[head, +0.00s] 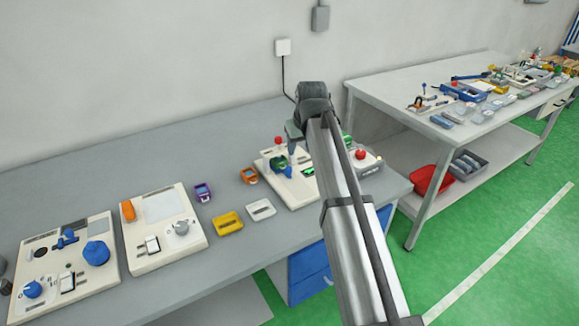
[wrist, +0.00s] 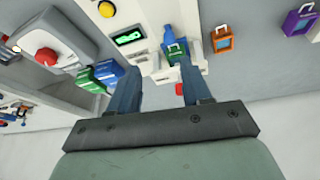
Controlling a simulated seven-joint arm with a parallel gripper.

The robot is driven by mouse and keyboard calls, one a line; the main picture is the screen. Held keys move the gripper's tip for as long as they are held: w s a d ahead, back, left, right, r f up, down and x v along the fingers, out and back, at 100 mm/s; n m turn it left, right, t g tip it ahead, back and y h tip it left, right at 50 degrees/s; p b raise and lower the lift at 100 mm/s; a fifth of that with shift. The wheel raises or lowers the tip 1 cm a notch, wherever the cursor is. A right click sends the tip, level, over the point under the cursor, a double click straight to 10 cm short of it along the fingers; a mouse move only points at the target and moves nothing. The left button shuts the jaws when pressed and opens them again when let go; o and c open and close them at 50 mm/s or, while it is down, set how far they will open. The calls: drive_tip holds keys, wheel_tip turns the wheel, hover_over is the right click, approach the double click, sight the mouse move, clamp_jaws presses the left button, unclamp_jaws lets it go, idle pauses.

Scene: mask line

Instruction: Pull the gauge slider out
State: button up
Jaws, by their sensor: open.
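A white panel (head: 292,194) with a green-lit display (head: 309,171) stands at the right part of the near bench, partly hidden by my arm. In the wrist view the display (wrist: 130,37) is left of a blue and green part (wrist: 174,50) on the panel. I cannot tell for sure which part is the gauge slider. My gripper (head: 293,151) is over the back of the panel in the head view. In the wrist view my gripper (wrist: 157,67) is open with nothing between its fingers. The right finger appears near the blue and green part; contact is unclear.
Red button box (head: 366,161) stands right of the panel. Orange (head: 249,175), purple (head: 203,192), yellow (head: 228,222) and white (head: 261,209) small items lie to its left. Two more panels (head: 164,228) (head: 66,261) stand farther left. The bench's back strip is clear.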

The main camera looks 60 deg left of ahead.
sight(289, 168)
drive_tip(key=x, duration=0.4)
drive_tip(key=s+a+x, duration=0.1)
drive_tip(key=x, duration=0.8)
drive_tip(key=shift+s+a+r, duration=0.1)
drive_tip(key=shift+s+a, duration=0.1)
drive_tip(key=shift+a, duration=0.05)
drive_tip(key=shift+c, duration=0.4)
clamp_jaws()
